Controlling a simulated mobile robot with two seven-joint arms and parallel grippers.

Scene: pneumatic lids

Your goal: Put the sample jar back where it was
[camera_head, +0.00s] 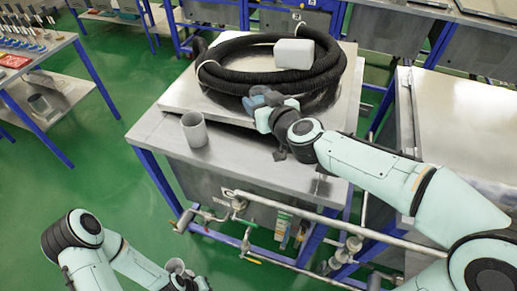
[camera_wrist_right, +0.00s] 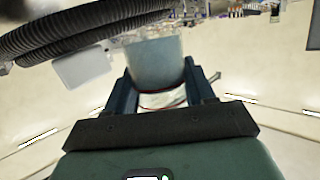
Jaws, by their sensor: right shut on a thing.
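My right gripper (camera_head: 259,99) is over the steel worktop, in front of the black hose coil. In the right wrist view my right gripper (camera_wrist_right: 162,92) is shut on a blue-grey cylinder (camera_wrist_right: 155,62), which I take to be the sample jar. It has a pale, clear-looking lower part with a thin red line. In the head view the gripper and wrist mostly hide it, and I cannot tell whether it touches the surface. My left gripper (camera_head: 190,279) is low at the bottom edge, away from the worktop; its fingers are not clear.
A grey open cup (camera_head: 194,130) stands on the worktop (camera_head: 158,135), left of my right gripper. The black hose (camera_head: 228,79) lies coiled on a raised steel lid (camera_head: 180,96), with a white box (camera_head: 294,53) on it. Pipes (camera_head: 290,211) run along the front.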

